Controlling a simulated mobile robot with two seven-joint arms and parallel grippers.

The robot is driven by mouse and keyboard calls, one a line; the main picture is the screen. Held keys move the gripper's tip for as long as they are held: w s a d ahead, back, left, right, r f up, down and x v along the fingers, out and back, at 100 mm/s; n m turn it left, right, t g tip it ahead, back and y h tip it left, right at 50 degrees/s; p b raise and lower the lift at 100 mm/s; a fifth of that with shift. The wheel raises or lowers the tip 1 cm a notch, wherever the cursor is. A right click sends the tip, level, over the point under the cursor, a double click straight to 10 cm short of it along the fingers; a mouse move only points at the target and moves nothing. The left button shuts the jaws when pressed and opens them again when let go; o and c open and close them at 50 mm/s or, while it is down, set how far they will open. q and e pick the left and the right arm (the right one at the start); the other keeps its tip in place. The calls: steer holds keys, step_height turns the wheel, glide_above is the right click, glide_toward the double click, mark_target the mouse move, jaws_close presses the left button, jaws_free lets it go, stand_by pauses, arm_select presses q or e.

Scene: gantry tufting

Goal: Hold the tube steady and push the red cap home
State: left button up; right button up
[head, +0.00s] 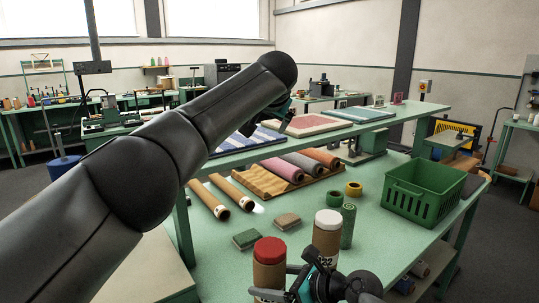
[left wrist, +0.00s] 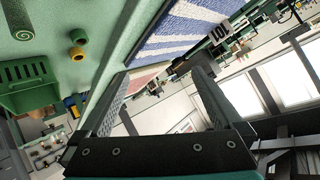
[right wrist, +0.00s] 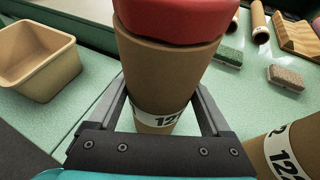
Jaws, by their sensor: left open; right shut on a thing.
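A brown cardboard tube (head: 268,276) with a white "12…" label stands near the front of the green bench, and its red cap (head: 269,250) sits on its top end. My right gripper (head: 277,283) is shut around this tube. In the right wrist view the tube (right wrist: 165,75) stands between the fingers, with the red cap (right wrist: 175,18) above them. How deep the cap sits is hard to tell. My left gripper (head: 284,112) is raised over the bench's far side, away from the tube. It is open and empty in the left wrist view (left wrist: 163,88).
A similar tube (head: 327,238) with a white cap stands close to the right, before a green roll (head: 348,225). A green crate (head: 425,192), tape rings, brushes and carpet rolls lie farther back. A tan bin (right wrist: 38,62) stands left in the right wrist view.

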arm_select(q)
steer(key=w+d+r+m+t+h, duration=0.1)
steer(key=d+r+m+t+h, duration=0.25)
steer(key=r, duration=0.35)
steer(key=w+d+r+m+t+h, duration=0.1)
steer(key=d+r+m+t+h, duration=0.3)
steer(key=r, duration=0.3)
steer(key=s+d+f+m+g+h, duration=0.2)
steer(key=s+d+m+g+h, duration=0.4)
steer(key=m, duration=0.4)
steer(key=s+d+f+m+g+h, duration=0.1)
steer(key=s+d+m+g+h, duration=0.25)
steer(key=d+m, duration=0.45)
steer(key=s+a+f+m+g+y, duration=0.2)
steer(key=s+f+m+g+y, duration=0.1)
steer(key=f, duration=0.4)
steer(key=s+a+f+m+g+y, duration=0.1)
steer(key=s+f+m+g+y, duration=0.2)
steer(key=f, duration=0.4)
steer(key=s+a+f+g+y, duration=0.1)
steer(key=a+f+y, duration=0.3)
steer(key=a, duration=0.4)
steer(key=s+a+f+m+g+y, duration=0.1)
steer(key=s+a+f+g+y, duration=0.1)
steer(key=a+f+y, duration=0.3)
steer(key=a, duration=0.4)
steer(key=shift+s+a+f+y, duration=0.2)
steer(key=shift+s+y, duration=0.1)
steer(key=shift+s, duration=0.05)
steer(key=shift+m, duration=0.25)
